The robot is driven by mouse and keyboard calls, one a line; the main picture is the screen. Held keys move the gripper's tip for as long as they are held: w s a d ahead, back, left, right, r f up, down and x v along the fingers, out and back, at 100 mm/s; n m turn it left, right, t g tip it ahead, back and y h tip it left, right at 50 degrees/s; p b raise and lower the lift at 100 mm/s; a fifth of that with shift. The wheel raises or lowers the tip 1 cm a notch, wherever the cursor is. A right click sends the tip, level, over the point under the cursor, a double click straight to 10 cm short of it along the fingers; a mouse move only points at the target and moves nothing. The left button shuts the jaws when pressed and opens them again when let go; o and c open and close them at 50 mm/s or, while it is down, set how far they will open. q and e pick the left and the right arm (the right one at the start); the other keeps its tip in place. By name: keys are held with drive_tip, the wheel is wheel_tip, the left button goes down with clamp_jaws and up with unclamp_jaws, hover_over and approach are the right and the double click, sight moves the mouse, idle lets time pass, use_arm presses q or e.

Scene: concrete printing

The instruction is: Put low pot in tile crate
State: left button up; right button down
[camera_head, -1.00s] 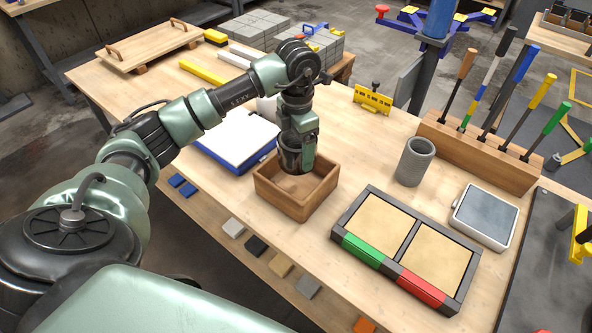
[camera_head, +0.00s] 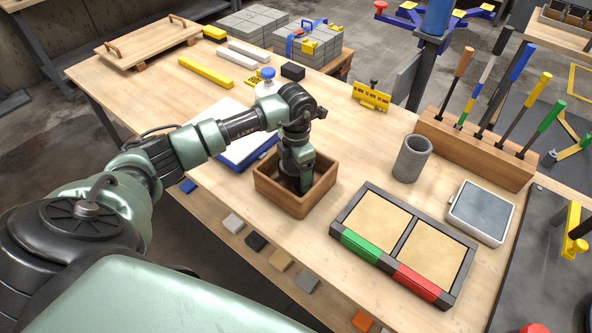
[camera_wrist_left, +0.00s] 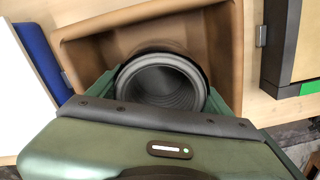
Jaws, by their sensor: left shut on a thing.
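The low pot (camera_wrist_left: 160,82) is a round, dark grey cup with a ribbed inside, seen from above in the left wrist view. My left gripper (camera_head: 302,184) is shut on it, one finger on each side. The tile crate (camera_head: 278,194) is an open wooden box on the table. My left gripper reaches down inside its walls. In the left wrist view the crate's wooden wall (camera_wrist_left: 140,18) surrounds the far side of the pot. The pot is hidden in the head view, and I cannot tell whether it touches the crate floor. My right gripper is out of view.
A taller grey cylinder (camera_head: 411,160) stands right of the crate. A dark frame with two sand-coloured panels (camera_head: 437,254) lies close on the right, a grey-topped white tray (camera_head: 481,212) beyond. A white-and-blue board (camera_head: 240,150) lies left. A tool rack (camera_head: 470,150) stands at the right edge.

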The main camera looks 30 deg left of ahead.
use_arm(q)
drive_tip(key=shift+f, duration=0.1)
drive_tip(key=o, duration=1.8)
drive_tip(key=shift+o, duration=1.2)
drive_tip(key=shift+r, duration=0.4)
wheel_tip(320, 180, up, 12)
drive_tip(key=b, duration=0.3)
drive_tip(key=shift+f, duration=0.25)
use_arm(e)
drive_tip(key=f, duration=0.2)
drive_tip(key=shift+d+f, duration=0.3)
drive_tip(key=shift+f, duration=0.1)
